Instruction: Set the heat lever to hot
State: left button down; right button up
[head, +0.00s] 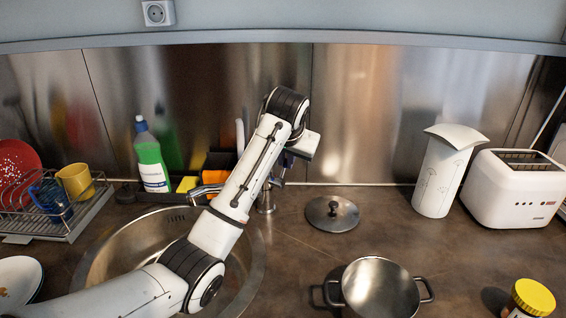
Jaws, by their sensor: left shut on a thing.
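The faucet (266,200) stands behind the right side of the sink, a metal body with a spout reaching left over the basin. My left arm comes in from the lower left and passes in front of the faucet. My left gripper (279,174) points down at the top of the faucet, on its right side, and is shut on the heat lever. The lever itself is mostly hidden by the gripper and forearm, so its exact angle cannot be told. My right gripper is not in view.
The round sink (100,262) lies under my arm. A green bottle (150,160) and dish rack (62,222) are left. A lid (332,213), pot (379,289), white container (440,175), toaster (515,188) and yellow-lidded jar (533,298) stand right. Counter between lid and container is clear.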

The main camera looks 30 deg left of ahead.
pick_arm(q)
jog(key=shift+w+f+g, duration=0.1)
jog(key=shift+w+g, duration=0.5)
jog(key=shift+g, duration=0.3)
jog(key=shift+f, duration=0.1)
jog(key=c, duration=2.1)
grip_release()
jog(key=shift+v, duration=5.1)
jog(key=shift+w, duration=0.15)
